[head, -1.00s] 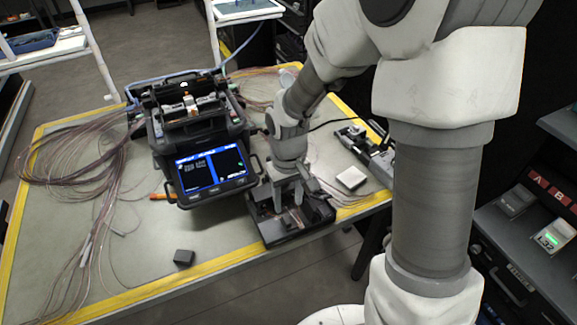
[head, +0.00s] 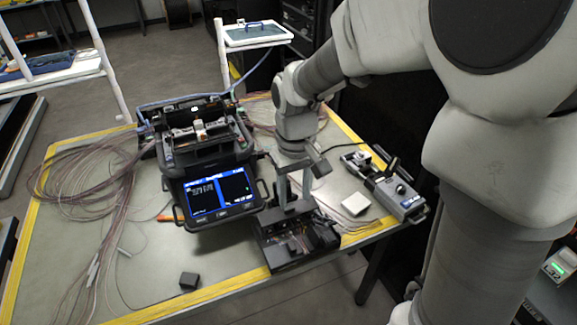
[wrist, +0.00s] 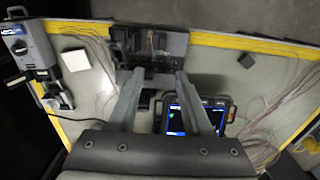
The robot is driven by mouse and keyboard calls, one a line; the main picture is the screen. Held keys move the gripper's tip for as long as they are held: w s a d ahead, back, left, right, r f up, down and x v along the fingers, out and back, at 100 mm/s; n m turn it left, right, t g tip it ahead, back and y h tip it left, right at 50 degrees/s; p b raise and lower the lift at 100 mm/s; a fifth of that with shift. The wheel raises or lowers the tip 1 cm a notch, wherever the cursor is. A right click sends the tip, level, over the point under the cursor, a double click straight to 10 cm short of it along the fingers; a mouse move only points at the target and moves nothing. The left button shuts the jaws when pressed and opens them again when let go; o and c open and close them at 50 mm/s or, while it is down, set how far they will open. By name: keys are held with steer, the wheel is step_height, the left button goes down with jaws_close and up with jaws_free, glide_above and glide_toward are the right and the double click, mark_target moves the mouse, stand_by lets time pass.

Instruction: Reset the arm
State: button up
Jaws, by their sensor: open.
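My gripper (head: 294,186) is open and empty, pointing down above the black device (head: 285,257) at the table's front edge. In the wrist view the two fingers of my gripper (wrist: 153,76) stand apart, with the black device (wrist: 172,48) beyond their tips. The fusion splicer (head: 208,150) with its lit screen stands just left of my gripper. My arm reaches in from the right of the head view.
A grey tool (head: 400,197) and a white block (head: 355,204) lie on the right of the table. Fibre bundles (head: 75,190) cover the left side. A small dark block (head: 188,281) lies near the front edge. A white stand (head: 250,40) is behind.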

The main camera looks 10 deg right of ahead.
steer(key=shift+r, duration=0.1)
steer(key=s+d+r+m+t+p, duration=0.1)
steer(key=s+d+r+t, duration=0.1)
steer(key=s+r, duration=0.5)
steer(key=s+d+r+m+t, duration=0.2)
steer(key=s+d+r+t, duration=0.1)
steer(key=s+r, duration=0.4)
steer(key=shift+d+t+p, duration=0.3)
steer(key=shift+d+p, duration=0.05)
steer(key=shift+d, duration=0.5)
steer(key=shift+w, duration=0.1)
steer(key=shift+a, duration=0.15)
